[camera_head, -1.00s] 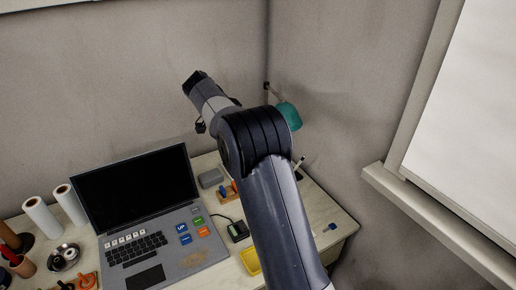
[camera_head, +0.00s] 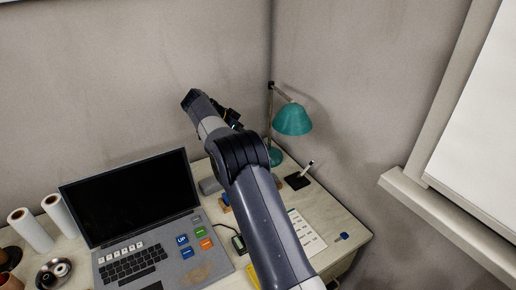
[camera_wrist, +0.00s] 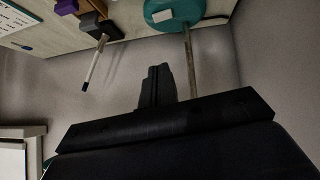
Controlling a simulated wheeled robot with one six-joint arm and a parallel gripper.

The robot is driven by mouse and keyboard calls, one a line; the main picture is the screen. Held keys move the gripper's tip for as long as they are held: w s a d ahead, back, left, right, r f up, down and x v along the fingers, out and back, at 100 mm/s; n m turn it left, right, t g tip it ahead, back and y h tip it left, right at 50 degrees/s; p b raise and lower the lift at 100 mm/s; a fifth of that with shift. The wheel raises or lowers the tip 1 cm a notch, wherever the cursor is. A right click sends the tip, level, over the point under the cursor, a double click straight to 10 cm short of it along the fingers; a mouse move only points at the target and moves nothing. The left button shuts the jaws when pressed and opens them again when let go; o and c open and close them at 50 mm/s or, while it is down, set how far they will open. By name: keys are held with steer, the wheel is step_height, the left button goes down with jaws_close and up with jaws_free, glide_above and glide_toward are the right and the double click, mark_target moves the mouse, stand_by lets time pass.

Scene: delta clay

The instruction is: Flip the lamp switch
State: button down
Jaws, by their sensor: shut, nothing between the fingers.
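The lamp stands in the back corner of the desk in the head view, with a teal shade (camera_head: 293,119), a thin stem and a teal round base (camera_head: 275,157) partly behind my arm. In the wrist view the lamp base (camera_wrist: 199,8) is at the top, with a small pale block (camera_wrist: 162,16) on it that looks like the switch. The stem (camera_wrist: 191,65) runs down beside my fingers. My gripper (camera_wrist: 157,69) is shut and empty, apart from the base. In the head view my fingers are not clearly visible.
A pen (camera_wrist: 95,63) in a dark holder stands near the base. An open laptop (camera_head: 130,198), a paper sheet (camera_head: 306,232) and white rolls (camera_head: 30,230) are on the desk. Walls (camera_head: 345,80) close in behind the lamp, and a window ledge (camera_head: 440,222) is at right.

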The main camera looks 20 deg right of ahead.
steer(key=x, duration=0.9)
steer(key=shift+d+f, duration=0.2)
steer(key=shift+f, duration=0.1)
step_height(320, 180, down, 3)
steer(key=shift+s+f, duration=0.1)
steer(key=shift+s, duration=0.1)
steer(key=shift+f, duration=0.4)
steer(key=shift+f, duration=0.1)
steer(key=b, duration=0.2)
steer(key=shift+s+f+t+b, duration=0.15)
steer(key=shift+f+t+b, duration=0.15)
steer(key=shift+f, duration=0.1)
steer(key=shift+r, duration=0.3)
